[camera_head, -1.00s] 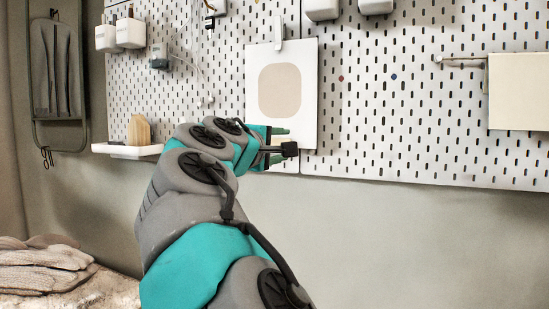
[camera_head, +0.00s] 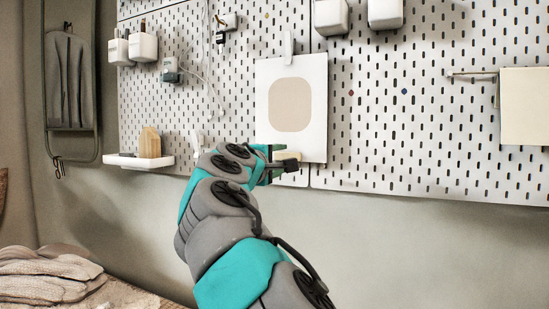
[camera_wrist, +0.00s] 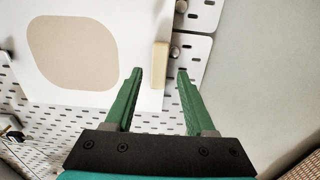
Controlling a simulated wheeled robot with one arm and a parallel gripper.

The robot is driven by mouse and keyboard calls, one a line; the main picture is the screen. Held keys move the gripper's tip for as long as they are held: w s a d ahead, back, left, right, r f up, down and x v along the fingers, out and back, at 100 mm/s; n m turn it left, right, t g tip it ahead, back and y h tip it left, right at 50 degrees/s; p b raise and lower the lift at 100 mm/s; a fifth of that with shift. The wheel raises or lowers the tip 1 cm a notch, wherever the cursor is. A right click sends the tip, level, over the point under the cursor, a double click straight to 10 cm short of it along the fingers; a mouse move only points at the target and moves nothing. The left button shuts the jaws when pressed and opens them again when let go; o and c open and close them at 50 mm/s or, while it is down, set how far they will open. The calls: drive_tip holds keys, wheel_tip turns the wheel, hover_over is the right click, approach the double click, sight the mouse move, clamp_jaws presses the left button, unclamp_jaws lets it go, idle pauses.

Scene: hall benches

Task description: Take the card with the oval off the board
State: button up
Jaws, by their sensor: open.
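The card with the oval (camera_head: 314,120) is white with a beige rounded oval and hangs upright on the pegboard under a white clip (camera_head: 289,45). In the wrist view the card (camera_wrist: 135,25) fills the upper left. A cream block or tab (camera_wrist: 160,66) sits at its lower edge; it also shows in the head view (camera_head: 288,155). My gripper (camera_wrist: 160,72) is open and empty, its two green fingers pointing at the board. In the wrist view the tab appears between the fingertips; I cannot tell how deep. In the head view my gripper (camera_head: 281,162) is at the card's lower edge.
The white pegboard (camera_head: 430,125) spans the back. A white shelf (camera_head: 130,161) with a wooden brush-like piece (camera_head: 149,143) is left of my arm. A blank cream sheet (camera_head: 525,105) hangs at right. Gloves (camera_head: 50,275) lie at lower left. The wall below the board is clear.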

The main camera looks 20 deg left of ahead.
sight(286, 157)
drive_tip(key=shift+w+d+r+p, duration=0.1)
drive_tip(key=shift+w+r+p, duration=0.1)
drive_tip(key=shift+w+p, duration=0.8)
drive_tip(key=shift+w+f+p, duration=0.15)
drive_tip(key=shift+w+p, duration=0.15)
drive_tip(key=shift+w, duration=0.6)
drive_tip(key=shift+c, duration=0.2)
clamp_jaws()
drive_tip(key=shift+f+b, duration=1.05)
drive_tip(key=shift+f, duration=0.55)
drive_tip(key=shift+s+b, duration=0.4)
drive_tip(key=shift+s, duration=0.55)
drive_tip(key=shift+s, duration=0.6)
